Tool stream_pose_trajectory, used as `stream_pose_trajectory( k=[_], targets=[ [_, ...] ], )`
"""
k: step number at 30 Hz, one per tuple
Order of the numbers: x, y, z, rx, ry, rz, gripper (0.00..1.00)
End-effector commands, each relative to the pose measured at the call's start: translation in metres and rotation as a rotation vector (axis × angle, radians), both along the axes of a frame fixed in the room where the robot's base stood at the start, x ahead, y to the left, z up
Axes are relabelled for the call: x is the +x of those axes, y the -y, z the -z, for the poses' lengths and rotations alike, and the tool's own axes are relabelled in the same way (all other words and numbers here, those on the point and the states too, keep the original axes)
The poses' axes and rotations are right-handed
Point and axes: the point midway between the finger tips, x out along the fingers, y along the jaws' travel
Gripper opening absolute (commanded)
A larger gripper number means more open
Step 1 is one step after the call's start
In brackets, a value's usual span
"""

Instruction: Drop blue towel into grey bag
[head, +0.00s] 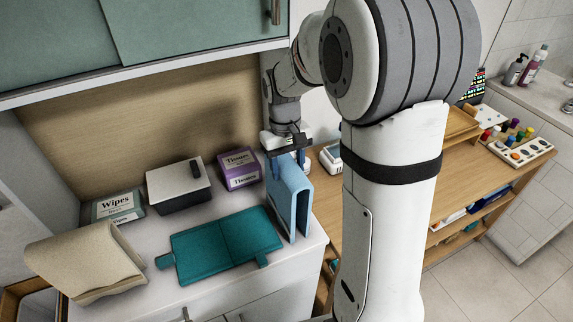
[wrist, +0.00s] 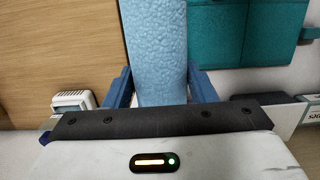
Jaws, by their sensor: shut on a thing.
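The blue towel (head: 291,196) is light blue and folded, hanging upright at the right end of the white counter. My gripper (head: 286,148) is above it, shut on its top edge. In the wrist view, the towel (wrist: 155,45) runs between the two blue fingers of my gripper (wrist: 160,85). I cannot tell whether the towel's lower edge touches the counter. I make out no grey bag in either view; my arm hides part of the area to the right.
The white counter (head: 220,278) holds a flat teal case (head: 225,245), a beige folded cloth (head: 85,262), a wipes box (head: 118,206), a lidded dark box (head: 180,187) and a purple tissue box (head: 241,168). A wooden desk (head: 329,205) adjoins on the right. Green cabinets (head: 190,28) hang above.

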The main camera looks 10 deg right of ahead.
Motion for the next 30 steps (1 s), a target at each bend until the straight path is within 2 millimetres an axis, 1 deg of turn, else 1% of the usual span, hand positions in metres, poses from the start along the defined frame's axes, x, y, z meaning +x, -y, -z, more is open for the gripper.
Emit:
stream_pose_trajectory(
  k=[2,3,10,17,21,23,26,30],
  targets=[
    [0.000,0.000,0.004,0.000,0.000,0.000,0.23],
    [0.000,0.000,0.003,0.000,0.000,-0.001,0.53],
    [0.000,0.000,0.002,0.000,0.000,-0.001,0.72],
    [0.000,-0.001,0.002,0.000,0.000,-0.001,0.73],
    [0.001,-0.001,-0.006,0.000,0.001,-0.002,0.73],
    [0.003,-0.001,-0.014,0.000,0.005,-0.002,0.73],
    [0.005,-0.002,-0.034,0.000,0.006,-0.002,0.73],
    [0.008,-0.003,-0.065,0.000,0.006,-0.002,0.73]
  ],
)
